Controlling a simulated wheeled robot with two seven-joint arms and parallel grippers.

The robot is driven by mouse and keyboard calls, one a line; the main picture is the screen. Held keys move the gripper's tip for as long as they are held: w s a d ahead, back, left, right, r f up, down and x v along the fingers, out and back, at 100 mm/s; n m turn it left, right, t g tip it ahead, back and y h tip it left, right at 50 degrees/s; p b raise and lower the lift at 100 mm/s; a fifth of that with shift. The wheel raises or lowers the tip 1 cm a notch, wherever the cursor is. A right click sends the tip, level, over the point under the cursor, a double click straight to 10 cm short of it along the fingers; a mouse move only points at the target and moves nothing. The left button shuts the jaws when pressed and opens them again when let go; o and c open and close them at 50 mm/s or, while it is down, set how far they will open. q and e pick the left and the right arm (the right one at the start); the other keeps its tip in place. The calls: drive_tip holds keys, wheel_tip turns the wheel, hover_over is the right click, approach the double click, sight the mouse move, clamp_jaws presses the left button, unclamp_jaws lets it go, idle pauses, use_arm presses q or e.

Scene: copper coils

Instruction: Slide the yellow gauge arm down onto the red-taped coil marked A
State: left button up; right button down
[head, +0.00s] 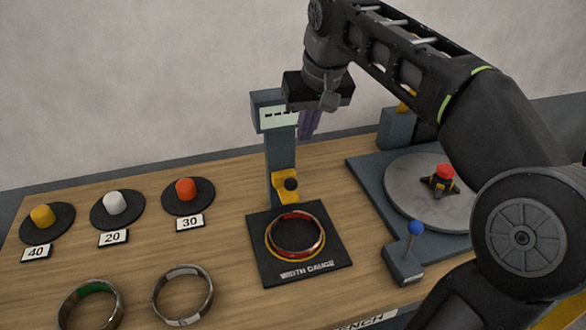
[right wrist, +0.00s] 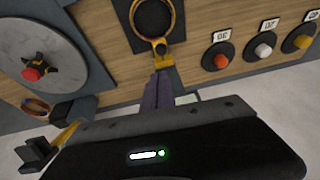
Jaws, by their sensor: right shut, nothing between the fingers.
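The red-taped coil (head: 318,250), with copper edges, lies flat on the black width gauge base (head: 263,252); a mark A is not readable. It also shows in the right wrist view (right wrist: 137,22). The yellow gauge arm (head: 284,199) has a black knob and sits low on the blue-grey post (head: 280,150), at the coil's back edge. Whether it touches the coil I cannot tell. My right gripper (head: 309,134) is above and right of the arm, beside the post, its purple fingers shut and empty. In the right wrist view the fingertips (right wrist: 160,76) appear near the yellow arm (right wrist: 162,52). My left gripper is out of view.
Orange (head: 186,189), white (head: 114,202) and yellow (head: 42,215) knobs on black discs stand left. Two metal rings, one green-taped (head: 90,306) and one grey-taped (head: 183,295), lie in front. A round grey turntable (head: 410,190) and blue-balled lever (head: 416,228) are right.

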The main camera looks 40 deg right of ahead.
hover_over(292, 202)
drive_tip(key=s, duration=0.1)
wheel_tip(292, 202, down, 13)
drive_tip(key=shift+f, duration=0.15)
wheel_tip(292, 202, down, 7)
drive_tip(key=b, duration=0.5)
drive_tip(key=shift+s+a+f, duration=0.1)
drive_tip(key=shift+f, duration=0.1)
drive_tip(key=shift+s, duration=0.1)
